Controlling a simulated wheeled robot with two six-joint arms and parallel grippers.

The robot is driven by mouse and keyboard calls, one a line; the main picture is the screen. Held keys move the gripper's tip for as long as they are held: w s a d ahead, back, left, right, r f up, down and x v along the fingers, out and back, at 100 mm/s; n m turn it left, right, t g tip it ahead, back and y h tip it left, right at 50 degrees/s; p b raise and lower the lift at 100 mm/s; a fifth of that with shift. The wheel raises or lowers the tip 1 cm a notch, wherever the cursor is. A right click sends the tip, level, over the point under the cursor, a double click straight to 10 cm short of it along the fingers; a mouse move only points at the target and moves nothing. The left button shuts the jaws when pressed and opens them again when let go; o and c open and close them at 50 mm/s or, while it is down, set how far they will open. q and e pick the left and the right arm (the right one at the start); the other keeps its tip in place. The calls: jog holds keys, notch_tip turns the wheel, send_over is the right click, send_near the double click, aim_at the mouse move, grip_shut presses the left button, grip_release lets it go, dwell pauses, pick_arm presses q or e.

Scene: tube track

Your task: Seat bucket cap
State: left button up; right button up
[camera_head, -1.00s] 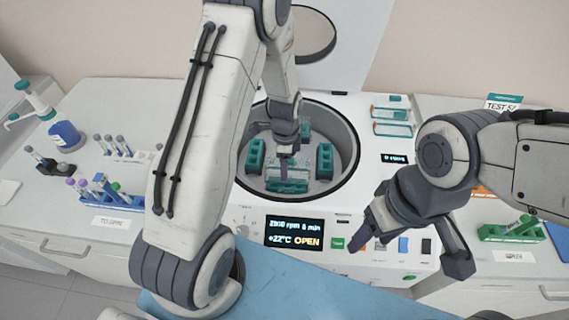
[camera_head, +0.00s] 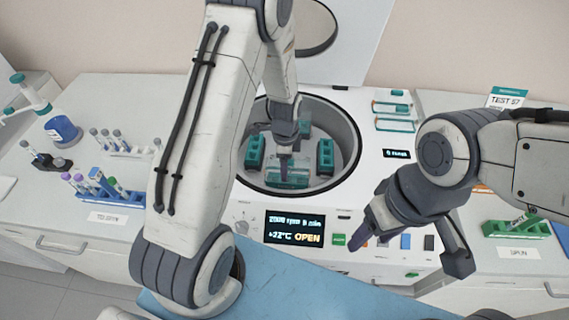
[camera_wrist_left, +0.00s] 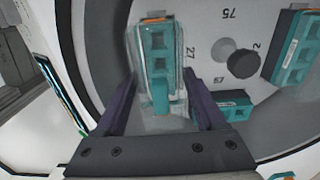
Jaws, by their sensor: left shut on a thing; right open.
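My left gripper (camera_head: 284,158) reaches down into the open round centrifuge bowl (camera_head: 347,150). It is shut on a clear bucket cap (camera_wrist_left: 178,62), which shows between its fingers in the left wrist view. The cap is over a teal bucket (camera_wrist_left: 158,42) at the near side of the rotor, which also shows in the head view (camera_head: 288,179). I cannot tell whether the cap is fully down on it. Other teal buckets (camera_head: 255,153) (camera_head: 325,156) stand left and right in the rotor. My right gripper (camera_head: 412,240) is open and empty above the front panel.
Clear caps (camera_head: 392,108) lie at the machine's back right. The display (camera_head: 293,230) reads OPEN. A blue tube rack (camera_head: 110,195) stands on the left bench and a green rack (camera_head: 515,228) on the right. The raised lid (camera_head: 345,45) is behind.

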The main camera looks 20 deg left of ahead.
pick_arm(q)
jog(key=shift+f, duration=0.25)
jog(key=shift+f+b, duration=0.7)
jog(key=shift+f, duration=0.15)
jog(key=shift+f, duration=0.15)
jog(key=shift+f+b, duration=0.3)
dwell(0.4)
jog(key=o, duration=1.4)
jog(key=shift+o, duration=0.2)
notch_tip(320, 180, up, 10)
jog(key=shift+b, duration=0.7)
jog(key=shift+r, duration=0.25)
